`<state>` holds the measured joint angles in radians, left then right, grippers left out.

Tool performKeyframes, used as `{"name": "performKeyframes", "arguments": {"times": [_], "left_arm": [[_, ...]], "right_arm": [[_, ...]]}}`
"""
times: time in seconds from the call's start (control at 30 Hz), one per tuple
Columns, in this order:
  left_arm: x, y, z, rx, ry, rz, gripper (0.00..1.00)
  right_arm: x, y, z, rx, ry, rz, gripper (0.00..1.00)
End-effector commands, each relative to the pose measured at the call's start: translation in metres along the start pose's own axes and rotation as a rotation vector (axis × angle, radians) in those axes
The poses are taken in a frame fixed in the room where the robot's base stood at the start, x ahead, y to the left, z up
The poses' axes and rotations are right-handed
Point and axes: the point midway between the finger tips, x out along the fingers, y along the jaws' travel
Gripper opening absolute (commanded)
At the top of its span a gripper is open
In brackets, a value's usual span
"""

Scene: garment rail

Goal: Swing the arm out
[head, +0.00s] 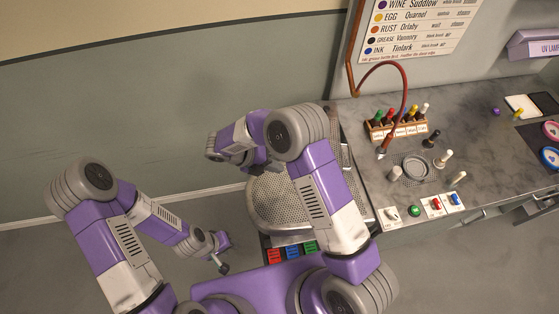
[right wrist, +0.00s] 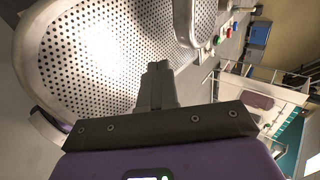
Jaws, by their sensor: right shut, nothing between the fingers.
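A large perforated metal board (head: 270,205) with a rounded rim stands at the left end of the counter. It also fills the upper left of the right wrist view (right wrist: 75,60). A smaller perforated arm (right wrist: 206,16) with a pale rim shows above it there; in the head view my right arm hides most of that area. My right gripper (right wrist: 158,72) is shut and empty, its fingertips in front of the large board; I cannot tell whether they touch. My left gripper (head: 223,267) hangs low, left of the board and apart from it; its jaws are too small to read.
The marbled counter (head: 470,125) holds a bottle rack (head: 398,128), a red hose (head: 405,90), several pegs and a row of knobs (head: 435,205). Coloured pedals (head: 291,252) sit below the board. The floor and wall at left are free.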

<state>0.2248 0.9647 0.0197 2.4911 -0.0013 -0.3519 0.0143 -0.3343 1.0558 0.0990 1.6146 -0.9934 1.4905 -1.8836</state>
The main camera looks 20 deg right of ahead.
Motion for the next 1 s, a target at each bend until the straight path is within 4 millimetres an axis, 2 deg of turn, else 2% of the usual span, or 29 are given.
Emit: {"name": "performKeyframes", "arguments": {"times": [0.2,0.37,0.43,0.6,1.0], "left_arm": [[-0.004,0.001,0.000,0.000,0.000,0.000,0.38],[-0.006,0.002,0.000,0.000,0.001,0.000,0.38],[-0.010,0.004,0.000,0.000,0.001,0.000,0.38],[-0.013,0.005,0.000,0.000,0.001,0.000,0.38],[-0.013,0.005,0.000,0.000,0.001,0.000,0.38]], "right_arm": [[0.049,-0.001,-0.001,-0.001,0.005,-0.003,0.00],[0.081,-0.001,-0.002,-0.001,0.005,-0.001,0.00],[0.088,-0.012,0.000,0.002,0.003,-0.001,0.00],[0.101,-0.024,-0.001,0.001,0.002,0.000,0.00],[0.106,-0.027,0.000,0.001,0.000,0.001,0.00]]}}
